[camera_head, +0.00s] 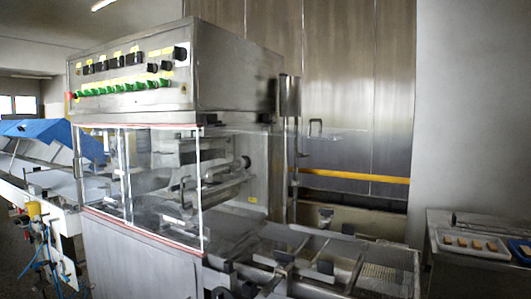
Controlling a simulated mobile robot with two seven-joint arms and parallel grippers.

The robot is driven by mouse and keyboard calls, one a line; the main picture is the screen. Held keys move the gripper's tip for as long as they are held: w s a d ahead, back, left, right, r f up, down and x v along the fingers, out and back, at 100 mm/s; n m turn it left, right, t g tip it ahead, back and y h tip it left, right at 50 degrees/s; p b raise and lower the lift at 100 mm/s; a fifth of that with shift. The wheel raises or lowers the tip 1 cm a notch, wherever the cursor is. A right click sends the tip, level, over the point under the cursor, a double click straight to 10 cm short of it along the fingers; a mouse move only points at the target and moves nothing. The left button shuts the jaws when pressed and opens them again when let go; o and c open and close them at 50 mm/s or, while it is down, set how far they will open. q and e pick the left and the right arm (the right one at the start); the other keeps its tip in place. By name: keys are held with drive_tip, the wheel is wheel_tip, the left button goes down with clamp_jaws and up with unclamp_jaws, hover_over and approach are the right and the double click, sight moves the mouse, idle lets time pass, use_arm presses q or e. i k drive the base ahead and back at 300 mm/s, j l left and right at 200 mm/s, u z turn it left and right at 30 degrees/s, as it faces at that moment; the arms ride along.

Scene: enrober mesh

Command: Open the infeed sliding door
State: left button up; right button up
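Clear panels with red edging enclose the enrober's front; the front panel (166,208) stands upright below the control box, with its lower red edge unbroken. A small dark handle (184,192) shows at its right part. Neither of my grippers can be made out in the head view.
The steel control box (130,75) with green knobs overhangs the panels. A low section with lids and mesh (378,276) extends right. At the far right, a table holds a white tray (473,254) of small brown pieces. A blue-covered conveyor (38,130) stands left.

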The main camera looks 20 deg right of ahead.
sight(183, 178)
drive_tip(key=i+z, duration=0.1)
drive_tip(key=z, duration=0.4)
drive_tip(key=i+j+z, duration=0.1)
drive_tip(key=z, duration=0.35)
drive_tip(key=i+j+z, duration=0.6)
drive_tip(key=i+j, duration=0.15)
drive_tip(key=j, duration=0.15)
drive_tip(key=i+j, duration=0.1)
drive_tip(key=j, duration=0.2)
drive_tip(key=i+j+z, duration=0.1)
drive_tip(key=j, duration=0.25)
drive_tip(key=k+u, duration=0.1)
drive_tip(key=u, duration=0.4)
drive_tip(key=k+u, duration=0.1)
drive_tip(key=u, duration=0.4)
drive_tip(key=i+j+u, duration=0.1)
drive_tip(key=u, duration=0.15)
drive_tip(key=i+u, duration=0.25)
